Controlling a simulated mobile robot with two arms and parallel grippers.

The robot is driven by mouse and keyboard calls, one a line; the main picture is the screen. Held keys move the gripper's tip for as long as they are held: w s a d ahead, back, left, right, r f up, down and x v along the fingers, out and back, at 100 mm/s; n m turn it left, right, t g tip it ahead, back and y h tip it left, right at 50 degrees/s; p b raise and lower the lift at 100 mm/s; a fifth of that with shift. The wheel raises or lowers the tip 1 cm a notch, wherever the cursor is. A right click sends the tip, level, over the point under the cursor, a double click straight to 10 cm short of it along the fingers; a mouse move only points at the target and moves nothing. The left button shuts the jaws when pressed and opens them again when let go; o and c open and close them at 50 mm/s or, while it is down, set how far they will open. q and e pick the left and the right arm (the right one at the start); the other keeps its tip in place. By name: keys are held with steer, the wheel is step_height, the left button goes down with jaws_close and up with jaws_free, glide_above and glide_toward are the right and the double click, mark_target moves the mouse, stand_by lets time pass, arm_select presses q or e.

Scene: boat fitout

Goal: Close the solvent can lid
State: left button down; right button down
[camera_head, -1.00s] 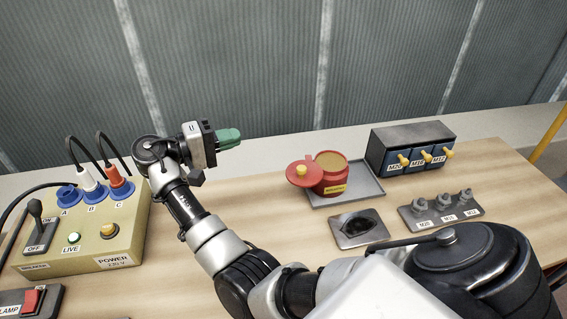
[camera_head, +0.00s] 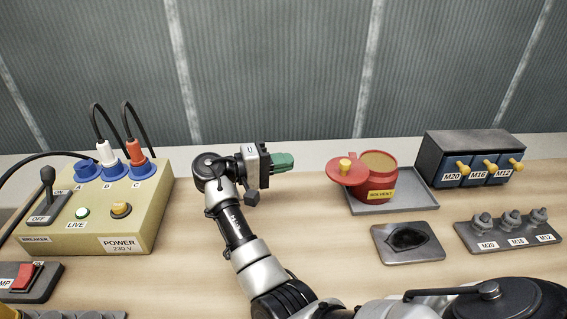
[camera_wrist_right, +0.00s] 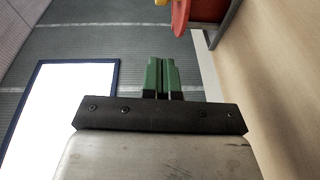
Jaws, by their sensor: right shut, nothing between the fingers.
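The red solvent can (camera_head: 381,172) stands on a grey tray (camera_head: 400,203) in the head view, its top open. Its red lid (camera_head: 347,174) with a yellow knob hangs out at the can's left side. My right gripper (camera_head: 284,161) has green fingers, points right toward the lid and is apart from it, left of the tray. Its fingers (camera_wrist_right: 162,78) are together and empty in the right wrist view, where part of the red lid (camera_wrist_right: 181,16) shows at the top. My left gripper is not in view.
A power box (camera_head: 95,215) with plugs and a breaker lever stands at the left. A drawer unit (camera_head: 470,158) stands right of the tray. A dark-stained plate (camera_head: 408,241) and a fastener rack (camera_head: 508,232) lie in front. Bare bench lies between the gripper and tray.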

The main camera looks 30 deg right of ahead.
mark_target(348, 161)
steer(key=s+d+p, duration=0.2)
steer(key=s+d, duration=0.3)
steer(key=d, duration=0.3)
steer(key=shift+d+f+p, duration=0.2)
steer(key=shift+f+p, duration=0.15)
steer(key=shift+p, duration=0.05)
